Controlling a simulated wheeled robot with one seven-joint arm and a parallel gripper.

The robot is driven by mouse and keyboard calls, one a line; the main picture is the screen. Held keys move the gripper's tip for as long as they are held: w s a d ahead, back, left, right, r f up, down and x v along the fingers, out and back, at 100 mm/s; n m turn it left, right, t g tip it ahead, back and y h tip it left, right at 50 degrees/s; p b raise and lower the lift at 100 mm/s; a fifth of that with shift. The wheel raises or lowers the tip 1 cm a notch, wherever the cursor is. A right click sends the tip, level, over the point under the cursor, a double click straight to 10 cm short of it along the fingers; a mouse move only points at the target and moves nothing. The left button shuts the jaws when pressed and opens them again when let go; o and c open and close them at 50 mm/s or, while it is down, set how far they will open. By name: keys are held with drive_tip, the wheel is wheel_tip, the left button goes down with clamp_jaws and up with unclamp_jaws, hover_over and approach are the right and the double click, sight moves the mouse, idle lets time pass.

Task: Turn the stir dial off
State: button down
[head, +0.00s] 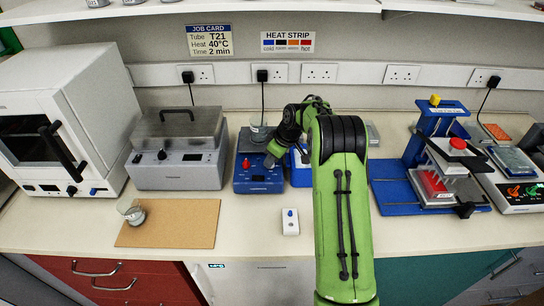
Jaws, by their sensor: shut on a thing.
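The blue stirrer hotplate (258,182) stands on the bench left of my arm. A red dial (245,163) shows on the left of its front. My gripper (269,161) reaches down from the right to the right side of that front, where the stir dial sits. It is shut there, and its fingers hide the dial, so I cannot see its pointer or setting. A glass beaker (258,128) stands on the hotplate's top, just behind my gripper.
A blue box (300,172) stands close right of the hotplate, partly behind my arm. A grey lidded bath (178,170) is to the left. A small white switch unit (290,222) and a cork mat (190,222) lie in front. A blue stand (400,192) is to the right.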

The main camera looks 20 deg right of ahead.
drive_tip(key=n+p, duration=0.1)
drive_tip(key=n+g+y+p, duration=0.1)
drive_tip(key=n, duration=0.1)
drive_tip(key=shift+d+r+n, duration=0.15)
drive_tip(key=shift+n, duration=0.15)
drive_tip(key=n+g+p, duration=0.1)
drive_tip(key=n+p, duration=0.2)
drive_tip(key=shift+w+n+y+p, duration=0.15)
drive_tip(key=shift+n+y+p, duration=0.15)
drive_tip(key=shift+y, duration=0.1)
drive_tip(key=shift+w+n+g+p, duration=0.1)
drive_tip(key=shift+n+g+p, duration=0.45)
drive_tip(key=shift+n, duration=0.65)
drive_tip(key=shift+n+g, duration=0.45)
drive_tip(key=shift+n, duration=0.75)
drive_tip(key=c, duration=1)
unclamp_jaws()
drive_tip(key=shift+o, duration=0.2)
